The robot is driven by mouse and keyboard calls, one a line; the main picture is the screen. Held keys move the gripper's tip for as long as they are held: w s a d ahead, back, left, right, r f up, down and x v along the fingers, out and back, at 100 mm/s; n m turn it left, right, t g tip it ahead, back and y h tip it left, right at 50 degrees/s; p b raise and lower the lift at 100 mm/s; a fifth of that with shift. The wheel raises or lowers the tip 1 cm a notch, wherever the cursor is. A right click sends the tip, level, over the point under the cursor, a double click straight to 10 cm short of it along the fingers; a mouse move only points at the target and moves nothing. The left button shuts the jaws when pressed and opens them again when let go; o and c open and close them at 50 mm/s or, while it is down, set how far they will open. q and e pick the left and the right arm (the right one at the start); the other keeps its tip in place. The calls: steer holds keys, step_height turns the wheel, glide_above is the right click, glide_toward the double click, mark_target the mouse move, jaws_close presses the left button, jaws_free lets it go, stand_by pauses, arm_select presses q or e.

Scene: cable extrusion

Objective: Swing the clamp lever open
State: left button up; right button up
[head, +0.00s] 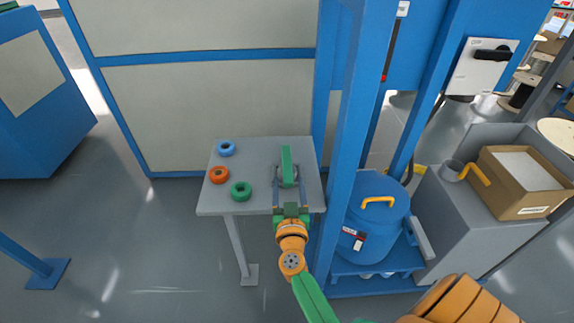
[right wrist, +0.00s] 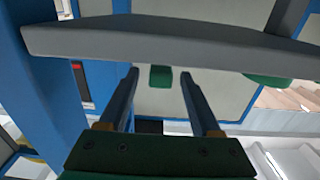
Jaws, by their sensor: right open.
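The clamp (head: 288,182) stands at the right part of a small grey table. Its green lever (head: 287,160) stands up from it. In the right wrist view a green piece, which looks like the lever (right wrist: 160,77), shows between my fingertips. My right gripper (head: 290,184) is open at the table's front edge, its two fingers reaching toward the clamp on either side of the lever's line. It also shows in the right wrist view (right wrist: 159,73), with a clear gap between the fingers. I cannot tell whether a finger touches the clamp. My left gripper is not in view.
On the table (head: 257,205) lie a blue ring (head: 226,142), an orange ring (head: 212,174) and a green ring (head: 233,191). A blue post (head: 352,150) stands close at the table's right, with a blue drum (head: 372,225) beyond it. Floor left of the table is free.

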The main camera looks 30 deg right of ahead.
mark_target(288, 169)
steer(key=b+x, duration=0.1)
steer(key=x, duration=0.4)
steer(key=shift+w+d+f+b, duration=0.1)
steer(key=shift+w+b, duration=0.2)
steer(key=shift+b, duration=0.05)
steer(key=shift+s, duration=0.15)
steer(key=shift+c, duration=0.4)
jaws_close()
stand_by(0.4)
